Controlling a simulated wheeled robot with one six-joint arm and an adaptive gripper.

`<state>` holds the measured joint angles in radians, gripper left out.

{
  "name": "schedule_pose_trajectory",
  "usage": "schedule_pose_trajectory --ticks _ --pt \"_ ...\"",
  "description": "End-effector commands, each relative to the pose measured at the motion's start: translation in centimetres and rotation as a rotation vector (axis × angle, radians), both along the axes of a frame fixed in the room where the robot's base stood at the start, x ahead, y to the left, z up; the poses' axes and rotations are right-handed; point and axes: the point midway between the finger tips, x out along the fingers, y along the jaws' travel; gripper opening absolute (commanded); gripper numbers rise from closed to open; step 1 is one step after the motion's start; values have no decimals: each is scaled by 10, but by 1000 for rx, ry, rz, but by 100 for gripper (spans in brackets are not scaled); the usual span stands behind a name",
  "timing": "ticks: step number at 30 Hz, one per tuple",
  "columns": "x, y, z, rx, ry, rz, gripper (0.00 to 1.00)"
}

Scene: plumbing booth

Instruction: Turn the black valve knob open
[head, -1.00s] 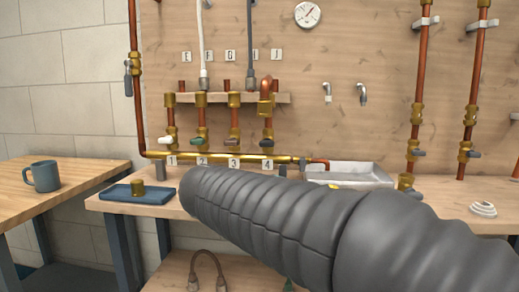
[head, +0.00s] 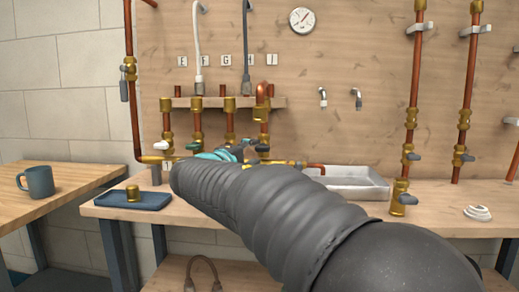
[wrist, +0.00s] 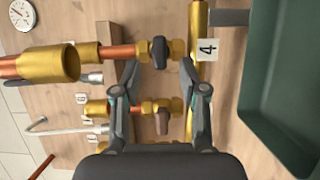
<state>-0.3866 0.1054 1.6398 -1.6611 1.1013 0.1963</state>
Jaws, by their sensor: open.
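The black valve knob (wrist: 159,52) sits on the brass valve of the pipe by label 4 (wrist: 207,48) in the wrist view. In the head view the black knob (head: 262,148) shows just right of my gripper (head: 242,148). My gripper is open in the wrist view (wrist: 159,72), its two fingers spread to either side. The black knob is just beyond the fingertips, between their lines, and no contact shows. The brown knob (wrist: 163,122) of the neighbouring valve lies between the fingers lower in that view. My arm hides part of the manifold in the head view.
The head view shows a metal basin (head: 345,183), a blue tray (head: 120,201) and a mug (head: 37,181).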

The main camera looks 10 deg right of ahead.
Motion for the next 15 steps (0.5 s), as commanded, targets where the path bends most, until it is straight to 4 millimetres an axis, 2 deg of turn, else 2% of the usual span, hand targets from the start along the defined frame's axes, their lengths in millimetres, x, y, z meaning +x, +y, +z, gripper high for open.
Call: schedule_pose_trajectory --ticks 6,15 --pt "24 -21 1 0 0 -2 43" --pt "34 -30 0 1 1 0 43"
